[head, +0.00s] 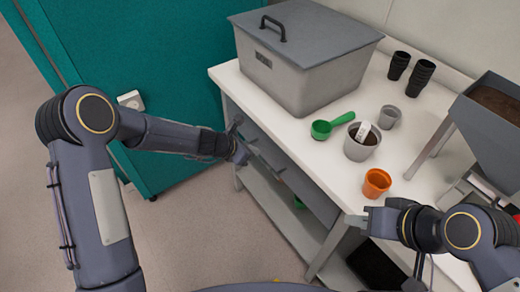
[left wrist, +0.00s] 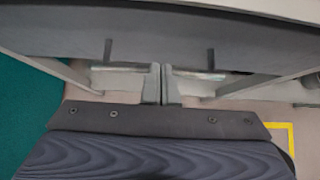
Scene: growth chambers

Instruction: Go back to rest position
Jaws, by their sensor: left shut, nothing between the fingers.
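My left gripper (head: 246,148) is beside the left side of the white table (head: 318,165), near the edge of the tabletop. In the left wrist view its fingers (left wrist: 161,84) meet in the middle and are shut with nothing between them. My right gripper (head: 372,219) is at the table's front edge, near an orange pot (head: 376,184). Its fingertips are small and pale in the head view, and I cannot tell whether they are open or shut.
The table holds a grey lidded bin (head: 305,68), a green scoop (head: 331,125), a grey pot with soil and a label (head: 358,150), a small grey pot (head: 390,116) and stacked black pots (head: 420,76). A grey hopper (head: 486,125) stands right. A teal cabinet (head: 150,50) stands left. The floor (head: 190,235) is clear.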

